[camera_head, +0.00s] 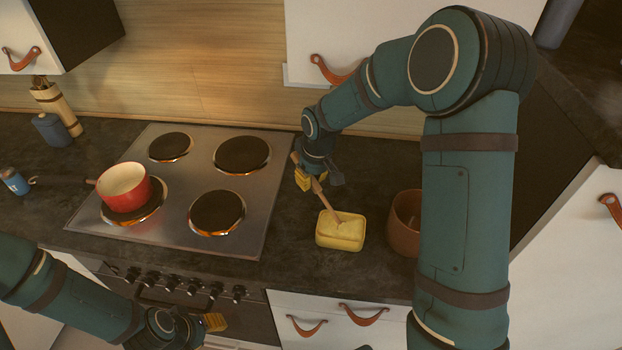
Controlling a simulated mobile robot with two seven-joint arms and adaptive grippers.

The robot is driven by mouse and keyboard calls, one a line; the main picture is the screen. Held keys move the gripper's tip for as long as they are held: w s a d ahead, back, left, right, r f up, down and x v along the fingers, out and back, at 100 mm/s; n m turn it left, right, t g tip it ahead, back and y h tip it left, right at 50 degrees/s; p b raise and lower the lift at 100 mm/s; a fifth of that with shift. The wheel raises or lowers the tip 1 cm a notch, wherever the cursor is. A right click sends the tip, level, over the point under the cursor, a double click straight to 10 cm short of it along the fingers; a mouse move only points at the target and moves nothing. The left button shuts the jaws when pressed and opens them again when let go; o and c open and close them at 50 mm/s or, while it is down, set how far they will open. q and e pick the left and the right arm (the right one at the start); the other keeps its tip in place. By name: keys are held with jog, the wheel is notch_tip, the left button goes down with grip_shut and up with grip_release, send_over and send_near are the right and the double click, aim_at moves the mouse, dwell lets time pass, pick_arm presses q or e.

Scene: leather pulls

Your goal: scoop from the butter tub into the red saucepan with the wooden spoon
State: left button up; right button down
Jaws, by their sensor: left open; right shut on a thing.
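The butter tub (340,241), small and yellow with pale yellow butter inside, stands on the dark counter right of the stove. My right gripper (315,181) is shut on the wooden spoon (324,198) above the tub. The spoon slants down to the right, and its lower end is at the butter; how deep it sits I cannot tell. The red saucepan (128,191) stands on the front left hotplate, its cream inside showing no contents that I can make out. My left gripper (216,322) is open and empty, low in front of the oven controls, partly hidden by its arm.
A brown pot (404,222) stands right of the tub, partly behind my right arm. The steel stove (197,254) has three bare hotplates. A blue mug (15,182), a dark blue container (51,130) and a utensil holder (57,108) stand at the left.

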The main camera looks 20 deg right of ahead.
jog(key=shift+r+p, duration=2.55)
jog(key=shift+r, duration=1.55)
jog(key=shift+s+f, duration=0.1)
jog(key=shift+f, duration=0.05)
